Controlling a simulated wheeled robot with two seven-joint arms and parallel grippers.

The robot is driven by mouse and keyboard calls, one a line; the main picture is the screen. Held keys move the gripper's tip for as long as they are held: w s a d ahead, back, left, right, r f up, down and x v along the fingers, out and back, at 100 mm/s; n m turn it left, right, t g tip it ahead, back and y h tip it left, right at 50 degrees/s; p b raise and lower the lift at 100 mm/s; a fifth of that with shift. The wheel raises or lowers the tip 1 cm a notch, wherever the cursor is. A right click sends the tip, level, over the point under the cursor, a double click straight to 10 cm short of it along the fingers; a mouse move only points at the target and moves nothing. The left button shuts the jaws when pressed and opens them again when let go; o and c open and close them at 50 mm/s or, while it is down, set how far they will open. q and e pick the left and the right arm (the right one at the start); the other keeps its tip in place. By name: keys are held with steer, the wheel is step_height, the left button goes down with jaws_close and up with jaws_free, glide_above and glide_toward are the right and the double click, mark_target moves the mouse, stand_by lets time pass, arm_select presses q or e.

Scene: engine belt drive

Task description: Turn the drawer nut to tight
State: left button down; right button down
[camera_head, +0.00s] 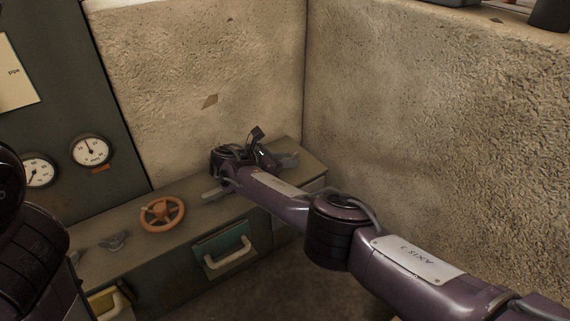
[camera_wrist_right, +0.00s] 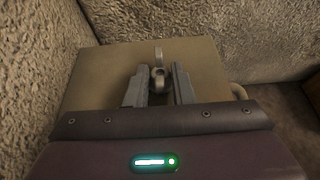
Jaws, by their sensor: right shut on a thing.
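The drawer nut (camera_wrist_right: 158,76) is a small grey winged nut on the bench top, with one wing standing up in the right wrist view. My right gripper (camera_wrist_right: 158,90) is shut on it, with a grey finger on each side. In the head view my right gripper (camera_head: 286,159) is at the right end of the bench, low over its top. The nut cannot be made out there. How tight it is cannot be told. My left arm shows at the left edge of the head view, but its gripper is out of view.
The bench (camera_head: 180,240) carries an orange handwheel (camera_head: 162,212), a grey lever (camera_head: 212,193) and another wing nut (camera_head: 112,242). A teal drawer (camera_head: 224,250) and a yellow drawer (camera_head: 108,303) are in its front. Rough walls (camera_head: 430,130) meet behind the bench. Gauges (camera_head: 90,150) are at left.

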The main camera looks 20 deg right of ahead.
steer(key=shift+d, duration=0.1)
steer(key=c, duration=1.3)
jaws_free()
steer(key=p+v, duration=0.2)
steer(key=v, duration=0.4)
steer(key=shift+s+a+r, duration=0.1)
steer(key=shift+a+r, duration=0.05)
steer(key=shift+a, duration=0.2)
steer(key=shift+s+a+r, duration=0.15)
steer(key=shift+s+a, duration=0.05)
steer(key=shift+a, duration=0.3)
